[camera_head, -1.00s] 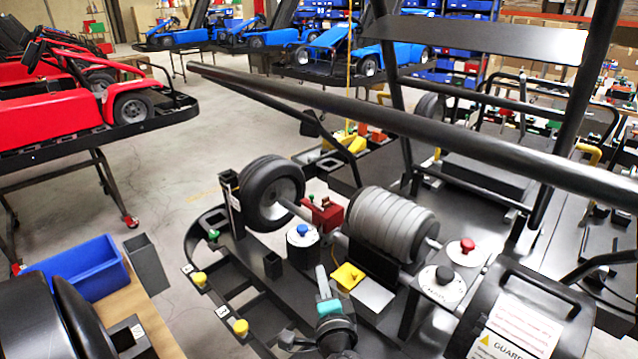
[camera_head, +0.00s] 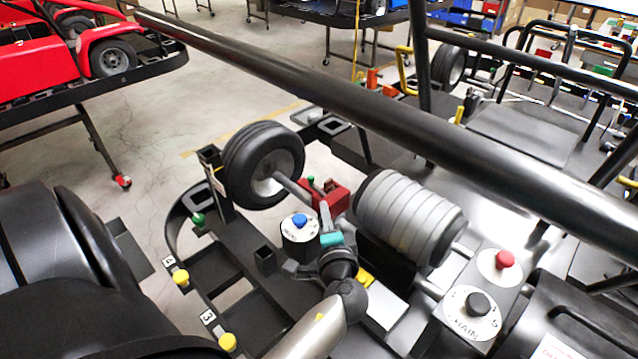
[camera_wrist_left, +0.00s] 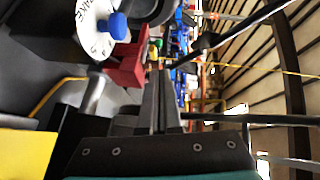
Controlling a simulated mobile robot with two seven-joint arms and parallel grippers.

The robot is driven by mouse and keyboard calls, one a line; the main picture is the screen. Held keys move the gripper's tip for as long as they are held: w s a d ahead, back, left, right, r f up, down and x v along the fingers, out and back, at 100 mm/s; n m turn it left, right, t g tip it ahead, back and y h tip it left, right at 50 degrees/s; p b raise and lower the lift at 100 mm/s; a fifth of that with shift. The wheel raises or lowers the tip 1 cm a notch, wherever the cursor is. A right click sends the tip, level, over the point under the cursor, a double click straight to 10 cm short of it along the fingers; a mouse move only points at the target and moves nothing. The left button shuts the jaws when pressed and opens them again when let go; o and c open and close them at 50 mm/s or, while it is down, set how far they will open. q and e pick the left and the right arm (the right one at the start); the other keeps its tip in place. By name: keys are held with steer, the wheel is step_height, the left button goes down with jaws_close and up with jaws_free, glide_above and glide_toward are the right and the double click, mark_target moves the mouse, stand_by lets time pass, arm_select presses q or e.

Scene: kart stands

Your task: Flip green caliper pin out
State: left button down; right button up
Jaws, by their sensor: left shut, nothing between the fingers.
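The red caliper (camera_head: 335,197) sits on the axle between the black front wheel and a ribbed grey cylinder. A small green pin (camera_head: 311,182) stands up at its upper left side. My left gripper (camera_head: 325,210) is shut and empty, its fingertips close to the near side of the caliper. I cannot tell whether they touch it. In the left wrist view, the shut fingers (camera_wrist_left: 157,85) point toward the caliper (camera_wrist_left: 125,66), which lies just left of them. A small green spot there (camera_wrist_left: 158,43) may be the pin. My right gripper is out of view.
A blue-knobbed dial (camera_head: 299,228) stands left of my left gripper. The ribbed cylinder (camera_head: 408,217) is to its right. A long black bar (camera_head: 390,125) crosses above the kart. The wheel (camera_head: 262,165) is behind left. A red knob (camera_head: 504,259) and black knob (camera_head: 478,303) are at right.

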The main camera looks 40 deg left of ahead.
mark_target(318, 197)
arm_select(q)
steer(key=shift+p+x, duration=0.3)
steer(key=shift+x, duration=4.8)
steer(key=shift+a, duration=0.1)
steer(key=a+b, duration=0.1)
steer(key=a, duration=0.2)
steer(key=shift+a, duration=0.2)
